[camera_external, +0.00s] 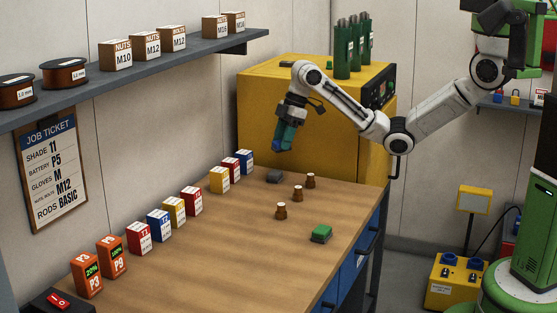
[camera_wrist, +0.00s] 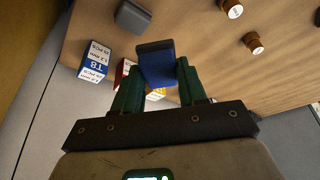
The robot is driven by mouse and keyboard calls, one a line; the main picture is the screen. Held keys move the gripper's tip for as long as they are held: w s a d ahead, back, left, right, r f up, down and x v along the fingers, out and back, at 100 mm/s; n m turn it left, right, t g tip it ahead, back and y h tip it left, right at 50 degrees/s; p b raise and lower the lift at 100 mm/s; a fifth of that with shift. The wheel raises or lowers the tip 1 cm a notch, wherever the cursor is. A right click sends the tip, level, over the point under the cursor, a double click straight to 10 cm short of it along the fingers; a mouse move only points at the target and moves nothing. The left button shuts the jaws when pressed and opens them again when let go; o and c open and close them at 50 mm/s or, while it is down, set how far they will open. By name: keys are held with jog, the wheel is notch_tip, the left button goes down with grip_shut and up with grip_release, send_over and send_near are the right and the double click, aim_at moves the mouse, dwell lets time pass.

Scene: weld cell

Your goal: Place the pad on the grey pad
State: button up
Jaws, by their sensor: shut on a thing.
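My gripper (camera_external: 285,136) has green fingers and is shut on a blue pad (camera_external: 277,146), held in the air above the far end of the workbench. In the wrist view the blue pad (camera_wrist: 156,62) sits between the fingertips of my gripper (camera_wrist: 156,78). The grey pad (camera_external: 274,176) lies bare on the bench, below and slightly left of the held pad. In the wrist view the grey pad (camera_wrist: 132,16) shows just beyond the blue pad, apart from it.
A green pad (camera_external: 321,233) sits on a dark base near the bench's front edge. Several brown bottles (camera_external: 298,193) stand right of the grey pad. Coloured boxes (camera_external: 219,179) line the wall side. A yellow cabinet (camera_external: 270,105) stands behind. The middle of the bench (camera_external: 240,230) is clear.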

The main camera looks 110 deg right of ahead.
jog(key=d+m, duration=0.1)
jog(key=d, duration=0.2)
jog(key=p, duration=0.1)
send_near(272, 173)
jog(key=x, duration=0.5)
jog(key=shift+f, duration=0.3)
jog(key=shift+f, duration=0.1)
jog(key=o, duration=1)
jog(key=shift+o, duration=0.2)
